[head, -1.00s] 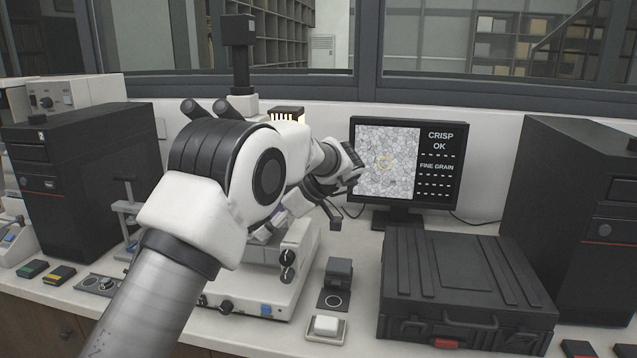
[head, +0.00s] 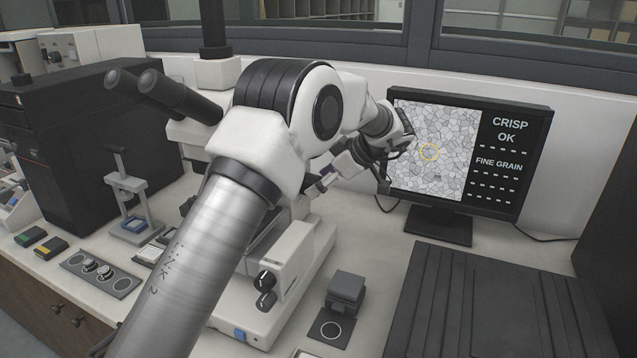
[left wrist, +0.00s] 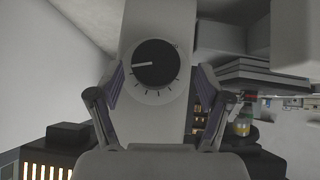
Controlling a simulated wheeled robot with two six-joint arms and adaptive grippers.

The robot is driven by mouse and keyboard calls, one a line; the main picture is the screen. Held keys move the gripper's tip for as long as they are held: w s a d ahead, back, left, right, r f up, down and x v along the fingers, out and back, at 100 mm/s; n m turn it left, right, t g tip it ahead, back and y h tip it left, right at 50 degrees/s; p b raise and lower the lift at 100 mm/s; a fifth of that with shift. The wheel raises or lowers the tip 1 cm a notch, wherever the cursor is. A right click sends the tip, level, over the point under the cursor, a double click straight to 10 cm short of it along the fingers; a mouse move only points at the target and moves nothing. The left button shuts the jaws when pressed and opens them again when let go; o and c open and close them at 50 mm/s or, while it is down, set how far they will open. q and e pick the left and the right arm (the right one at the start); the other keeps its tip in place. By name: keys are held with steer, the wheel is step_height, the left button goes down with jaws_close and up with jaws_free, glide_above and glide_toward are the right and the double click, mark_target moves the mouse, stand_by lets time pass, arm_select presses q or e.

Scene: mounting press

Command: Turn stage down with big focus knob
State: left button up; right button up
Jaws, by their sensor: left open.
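The microscope's cream body (head: 290,255) stands behind and beside my left arm, which hides much of it, including its stage. Two small dark knobs (head: 265,281) show on its near side in the head view. In the left wrist view, a large round dark knob (left wrist: 156,64) with a white pointer to the left and tick marks sits on a pale upright face. My left gripper (head: 322,184) reaches back toward the microscope from its right side. Its fingers (left wrist: 159,84) are open, one either side of the knob, apparently not touching it.
A monitor (head: 513,195) reads "CRISP OK" and "FINE GRAIN". A black case (head: 465,310) lies at the front right. A mounting press (head: 133,195) and a black computer box (head: 60,150) stand left.

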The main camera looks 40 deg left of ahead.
arm_select(q)
steer(key=shift+w+a+f, duration=0.15)
steer(key=shift+a+f, duration=0.2)
steer(key=shift+f, duration=0.15)
steer(key=shift+w+a+f, duration=0.15)
steer(key=shift+a+f, duration=0.2)
steer(key=shift+f, duration=0.15)
steer(key=shift+s+r, duration=0.1)
steer(key=shift+r, duration=0.05)
steer(key=shift+s+d, duration=0.1)
steer(key=shift+c, duration=1)
steer(key=c, duration=0.9)
arm_select(e)
steer(key=shift+w, duration=0.2)
arm_select(q)
steer(key=shift+c, duration=0.2)
arm_select(e)
steer(key=shift+f, duration=0.25)
